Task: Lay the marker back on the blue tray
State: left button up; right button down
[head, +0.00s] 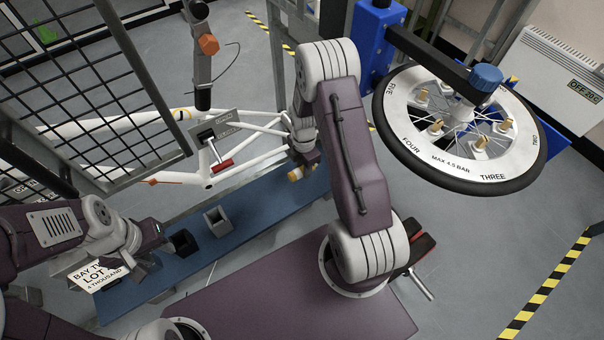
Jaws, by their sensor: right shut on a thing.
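The blue tray (262,217) is a long, flat blue surface running from lower left to the middle, below the white bicycle frame. My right gripper (302,166) is over its far right end, shut on a small yellowish piece with a dark part, which looks like the marker (295,174). Most of the marker is hidden by the gripper, and I cannot tell if it touches the tray. My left gripper (148,262) is low at the left, beside a printed card (95,274) and over the tray's left part; its fingers are unclear.
A grey open box (217,221) and a black one (183,243) stand on the tray. A mesh panel (85,85) stands at left.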

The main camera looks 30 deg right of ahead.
jog(key=shift+w+f, duration=0.2)
jog(key=shift+w, duration=0.05)
notch_tip(320, 180, down, 3)
jog(key=shift+s+r, duration=0.1)
jog(key=shift+r, duration=0.1)
jog(key=shift+f, duration=0.45)
jog(key=shift+f, duration=0.15)
jog(key=c, duration=1.1)
grip_release()
